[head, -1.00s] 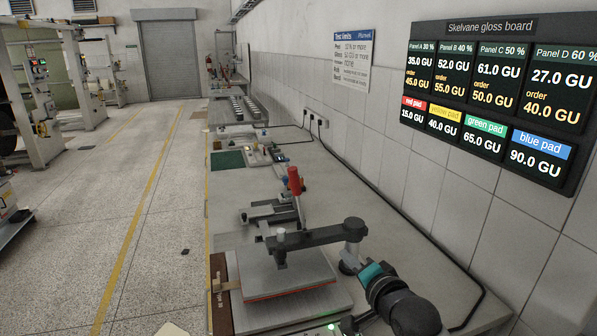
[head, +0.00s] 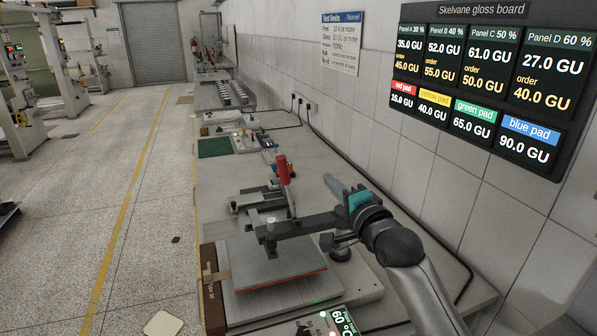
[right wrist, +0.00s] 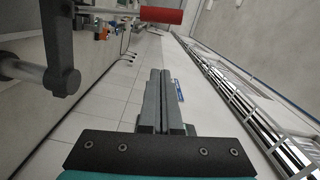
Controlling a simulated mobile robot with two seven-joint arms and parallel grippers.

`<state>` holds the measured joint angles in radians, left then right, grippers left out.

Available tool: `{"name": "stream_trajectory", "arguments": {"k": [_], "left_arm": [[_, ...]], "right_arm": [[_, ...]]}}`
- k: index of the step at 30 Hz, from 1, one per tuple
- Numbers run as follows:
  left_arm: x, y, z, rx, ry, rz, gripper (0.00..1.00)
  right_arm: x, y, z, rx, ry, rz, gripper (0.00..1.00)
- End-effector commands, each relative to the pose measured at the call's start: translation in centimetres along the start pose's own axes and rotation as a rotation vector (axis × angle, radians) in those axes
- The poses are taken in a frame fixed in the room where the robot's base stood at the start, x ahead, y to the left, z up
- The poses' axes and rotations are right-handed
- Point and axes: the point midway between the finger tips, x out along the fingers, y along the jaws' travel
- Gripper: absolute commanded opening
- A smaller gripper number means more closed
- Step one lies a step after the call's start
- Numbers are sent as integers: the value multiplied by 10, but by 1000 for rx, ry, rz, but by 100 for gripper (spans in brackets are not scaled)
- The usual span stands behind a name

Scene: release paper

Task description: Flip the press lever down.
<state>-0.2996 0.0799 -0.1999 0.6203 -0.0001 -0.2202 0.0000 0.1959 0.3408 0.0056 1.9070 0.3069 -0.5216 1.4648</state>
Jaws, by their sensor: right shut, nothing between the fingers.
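The press (head: 262,268) stands on the bench with a grey upper plate under a dark horizontal arm (head: 310,224). Its lever (head: 283,172) has a red grip and stands up, nearly vertical. In the right wrist view the red grip (right wrist: 162,15) shows near the top, and the press arm's dark end (right wrist: 60,82) is at the left. My right gripper (head: 328,181) is right of the lever, above the press arm, apart from the lever. In the right wrist view its fingers (right wrist: 160,74) are together with nothing between them. My left gripper is not in view.
A display reading 60 °C (head: 344,320) is at the press's front. A slide-like grey fixture (head: 258,200) and a green mat (head: 214,147) lie behind the press. The tiled wall (head: 400,150) bounds the bench on the right. Bench between press and wall is mostly clear.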

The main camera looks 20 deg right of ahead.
Motion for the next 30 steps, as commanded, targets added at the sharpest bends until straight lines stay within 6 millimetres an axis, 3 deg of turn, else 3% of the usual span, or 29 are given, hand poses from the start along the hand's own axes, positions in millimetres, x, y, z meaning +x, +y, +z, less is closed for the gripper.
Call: {"name": "stream_trajectory", "arguments": {"k": [19, 24, 30], "left_arm": [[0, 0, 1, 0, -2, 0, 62], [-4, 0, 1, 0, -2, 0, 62], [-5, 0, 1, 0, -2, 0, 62]], "right_arm": [[84, -1, -1, -1, 1, -1, 0], [88, 0, 26, 2, -1, 1, 0], [91, 0, 38, 0, 1, 1, 0]]}}
